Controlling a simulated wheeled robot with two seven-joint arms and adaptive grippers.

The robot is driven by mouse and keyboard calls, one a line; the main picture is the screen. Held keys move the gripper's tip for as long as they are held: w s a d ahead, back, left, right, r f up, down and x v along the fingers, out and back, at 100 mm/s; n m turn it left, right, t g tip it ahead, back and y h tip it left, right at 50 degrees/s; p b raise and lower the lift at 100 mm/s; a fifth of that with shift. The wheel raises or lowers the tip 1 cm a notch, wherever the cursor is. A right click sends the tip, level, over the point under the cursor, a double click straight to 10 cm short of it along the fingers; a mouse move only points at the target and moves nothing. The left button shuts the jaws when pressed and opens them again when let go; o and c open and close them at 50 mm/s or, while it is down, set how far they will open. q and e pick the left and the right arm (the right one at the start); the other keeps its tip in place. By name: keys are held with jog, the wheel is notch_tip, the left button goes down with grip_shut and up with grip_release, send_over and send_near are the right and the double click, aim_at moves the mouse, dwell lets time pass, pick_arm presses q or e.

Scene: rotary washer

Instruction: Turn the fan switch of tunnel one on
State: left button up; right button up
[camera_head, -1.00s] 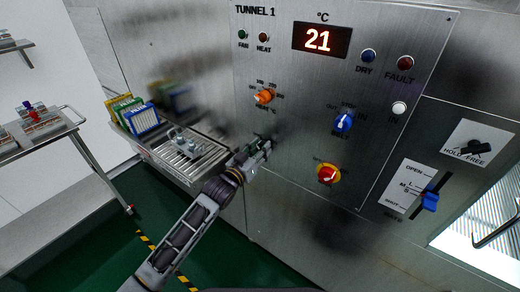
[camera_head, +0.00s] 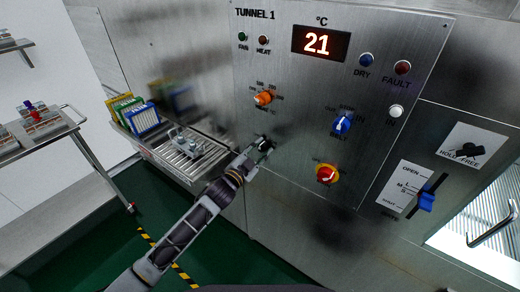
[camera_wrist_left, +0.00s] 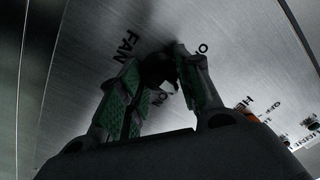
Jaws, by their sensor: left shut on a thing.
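The TUNNEL 1 control panel (camera_head: 300,110) stands upright in the head view. My left gripper (camera_head: 264,143) is at its lower left and mostly covers the fan switch there. In the left wrist view the fan switch is a small dark knob (camera_wrist_left: 158,70) beside the word FAN, with ON and another partly hidden label around it. The green-padded fingers of my left gripper (camera_wrist_left: 160,82) are shut on this knob. Which way the knob points cannot be made out. The green FAN lamp (camera_head: 243,37) looks dark. My right gripper is not in view.
Just above the gripper is an orange heat knob (camera_head: 263,97). To the right are a blue belt knob (camera_head: 342,123) and a red-and-yellow stop knob (camera_head: 326,174). A metal roller tray (camera_head: 190,158) with racks is at the left. The display (camera_head: 320,43) reads 21.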

pick_arm(q)
jog(key=m, duration=0.4)
jog(key=shift+h, duration=0.3)
jog(key=m, duration=0.4)
jog(key=shift+f+m, duration=0.1)
jog(key=shift+m, duration=0.2)
jog(key=o, duration=1)
jog(key=shift+o, duration=0.2)
jog(key=shift+s+a, duration=0.1)
jog(key=r+v, duration=0.1)
jog(key=v, duration=1)
jog(key=shift+s+a+f, duration=0.25)
jog(key=shift+a+f, duration=0.05)
jog(key=shift+f, duration=0.2)
